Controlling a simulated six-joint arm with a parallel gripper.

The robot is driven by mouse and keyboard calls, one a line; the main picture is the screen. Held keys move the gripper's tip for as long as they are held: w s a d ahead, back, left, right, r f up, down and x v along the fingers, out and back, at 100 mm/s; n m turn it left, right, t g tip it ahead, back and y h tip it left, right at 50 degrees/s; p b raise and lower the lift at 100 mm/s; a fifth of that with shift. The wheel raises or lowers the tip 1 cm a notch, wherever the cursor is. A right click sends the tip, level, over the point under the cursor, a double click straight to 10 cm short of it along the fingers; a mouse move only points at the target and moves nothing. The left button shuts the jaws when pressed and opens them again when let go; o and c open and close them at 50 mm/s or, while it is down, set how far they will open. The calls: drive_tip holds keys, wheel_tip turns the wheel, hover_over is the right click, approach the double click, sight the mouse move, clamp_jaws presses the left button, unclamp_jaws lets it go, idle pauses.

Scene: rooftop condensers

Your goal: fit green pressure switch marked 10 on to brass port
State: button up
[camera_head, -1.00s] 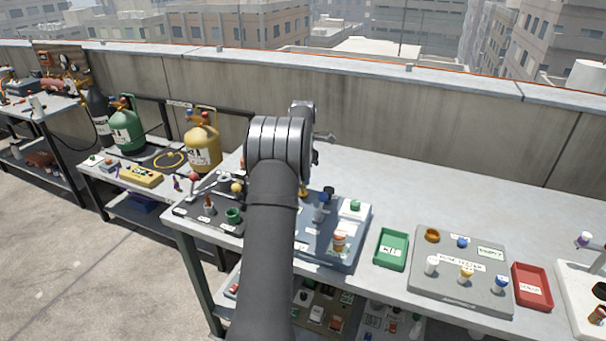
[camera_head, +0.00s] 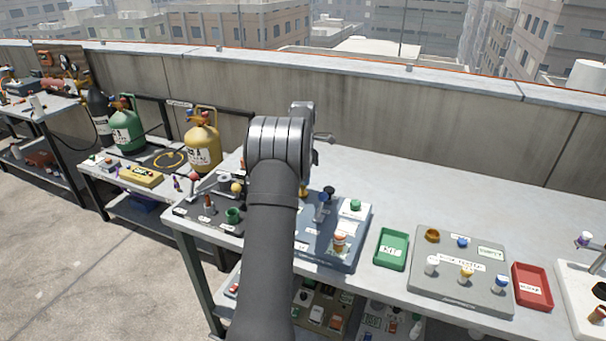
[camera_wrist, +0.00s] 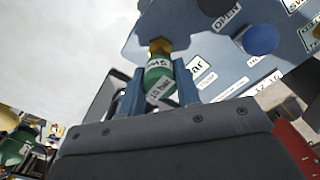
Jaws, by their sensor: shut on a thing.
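In the wrist view a green pressure switch (camera_wrist: 160,78) with white labels sits between the two blue fingers of my gripper (camera_wrist: 160,88), which is shut on it. Its label is tilted and blurred, and I cannot read the number surely. A brass hex piece (camera_wrist: 159,46), the brass port or a fitting, is at the switch's far end, in front of the blue panel (camera_wrist: 205,50). The two look in line and touching; I cannot tell whether the switch is seated. In the head view my arm hides the gripper and switch; a bit of brass (camera_head: 304,191) shows beside it.
The blue panel (camera_head: 325,255) carries a blue knob (camera_head: 328,190), a green-topped part (camera_head: 356,205) and an orange-white part (camera_head: 339,242). A green tray (camera_head: 391,250), a grey board (camera_head: 425,290) and a red tray (camera_head: 532,287) lie to the right. The bench behind them is clear.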

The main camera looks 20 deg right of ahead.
drive_tip(key=shift+f, duration=1.15)
drive_tip(key=o, duration=1.1)
drive_tip(key=shift+o, duration=0.2)
wheel_tip(320, 180, up, 17)
drive_tip(key=shift+r, duration=0.2)
drive_tip(key=shift+f, duration=0.1)
wheel_tip(320, 180, down, 17)
drive_tip(key=shift+f, duration=0.1)
idle(0.4)
drive_tip(key=shift+r, duration=0.2)
